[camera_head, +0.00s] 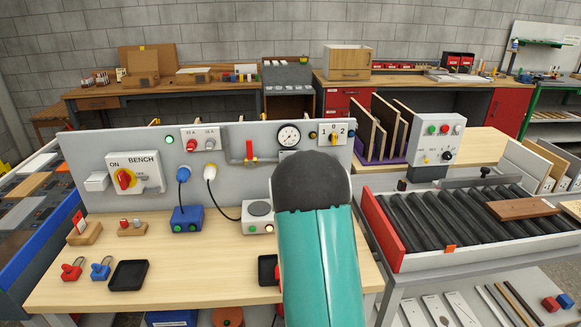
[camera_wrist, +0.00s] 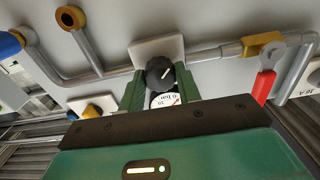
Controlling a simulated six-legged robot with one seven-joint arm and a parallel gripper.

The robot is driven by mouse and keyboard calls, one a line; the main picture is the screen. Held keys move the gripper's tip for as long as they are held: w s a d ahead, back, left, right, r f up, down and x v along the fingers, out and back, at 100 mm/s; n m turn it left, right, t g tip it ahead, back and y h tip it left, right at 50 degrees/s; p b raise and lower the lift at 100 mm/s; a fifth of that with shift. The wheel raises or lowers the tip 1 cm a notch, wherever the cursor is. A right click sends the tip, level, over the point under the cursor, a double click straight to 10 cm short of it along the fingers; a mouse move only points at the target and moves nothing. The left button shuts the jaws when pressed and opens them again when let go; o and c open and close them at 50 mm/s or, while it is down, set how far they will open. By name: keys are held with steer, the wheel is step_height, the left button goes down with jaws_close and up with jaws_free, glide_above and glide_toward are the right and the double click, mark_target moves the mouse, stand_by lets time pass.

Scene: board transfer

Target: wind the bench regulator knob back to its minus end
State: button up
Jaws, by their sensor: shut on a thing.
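The regulator knob (camera_wrist: 156,70) is black and round with a white pointer line, in front of a pale plate (camera_wrist: 150,48) on the grey panel. In the wrist view the line points up and right. My gripper (camera_wrist: 160,85) has its green fingers on either side of the knob and is shut on it. The pressure gauge (camera_head: 289,136) shows in the head view; part of its face (camera_wrist: 166,100) shows just below the knob in the wrist view. My own arm hides the knob in the head view. No minus or plus marks can be read.
A red valve lever (camera_head: 249,151) stands on the pipe left of the gauge; it is close by at right in the wrist view (camera_wrist: 264,85). A yellow selector (camera_head: 334,138) is right of the gauge. A red BENCH switch (camera_head: 125,179) is far left on the panel.

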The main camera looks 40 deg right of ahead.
stand_by(0.4)
steer(key=o, duration=1)
steer(key=shift+c, duration=0.2)
steer(key=v, duration=1.4)
steer(key=shift+w, duration=0.1)
